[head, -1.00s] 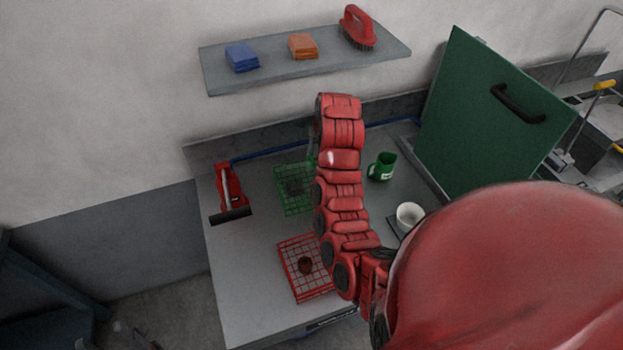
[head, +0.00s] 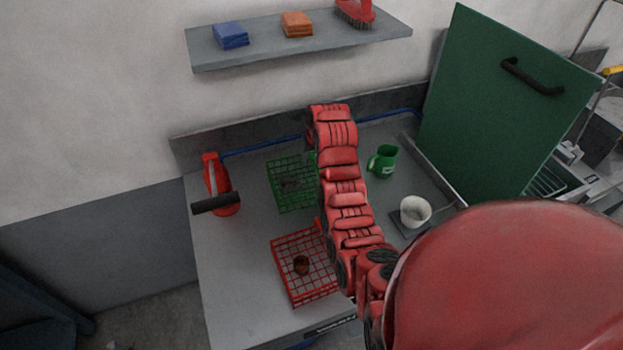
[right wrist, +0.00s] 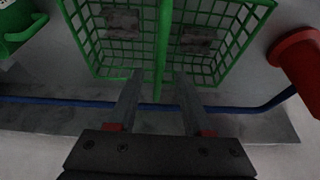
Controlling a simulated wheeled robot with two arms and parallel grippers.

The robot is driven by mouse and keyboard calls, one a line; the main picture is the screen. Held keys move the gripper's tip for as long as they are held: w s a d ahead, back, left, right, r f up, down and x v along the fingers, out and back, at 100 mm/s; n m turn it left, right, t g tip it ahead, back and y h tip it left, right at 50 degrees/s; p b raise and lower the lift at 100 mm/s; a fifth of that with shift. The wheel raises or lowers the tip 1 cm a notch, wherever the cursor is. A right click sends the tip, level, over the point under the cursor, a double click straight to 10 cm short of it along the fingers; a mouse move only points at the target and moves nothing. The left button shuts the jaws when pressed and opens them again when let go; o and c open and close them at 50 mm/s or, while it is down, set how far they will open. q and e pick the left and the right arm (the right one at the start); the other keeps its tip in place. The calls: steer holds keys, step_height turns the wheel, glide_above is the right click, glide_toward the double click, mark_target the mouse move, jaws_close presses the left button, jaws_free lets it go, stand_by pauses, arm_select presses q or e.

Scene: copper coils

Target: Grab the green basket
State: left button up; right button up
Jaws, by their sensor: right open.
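The green wire basket (head: 290,185) stands on the grey worktop, near its back. In the head view my right arm covers its right side. The basket fills the top of the right wrist view (right wrist: 105,58), with brownish-grey pieces inside. Its green handle bar (right wrist: 164,45) runs down the middle of that view, in line with the gap between my fingers. My right gripper (right wrist: 160,82) is open, with a finger on either side of the bar's line. I cannot tell whether it touches the bar. My left gripper is not in view.
A red wire basket (head: 291,285) with a brown object stands nearer the front. A green mug (head: 382,162) and a white cup (head: 415,211) are right of my arm. A red tool (head: 217,178) stands left. A green panel (head: 495,105) rises at right; a shelf (head: 345,36) hangs above.

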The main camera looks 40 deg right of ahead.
mark_target(312, 159)
steer(key=shift+p+x, duration=0.5)
steer(key=shift+x, duration=1.05)
steer(key=shift+f+b, duration=0.25)
steer(key=shift+b, duration=0.2)
jaws_close()
stand_by(0.8)
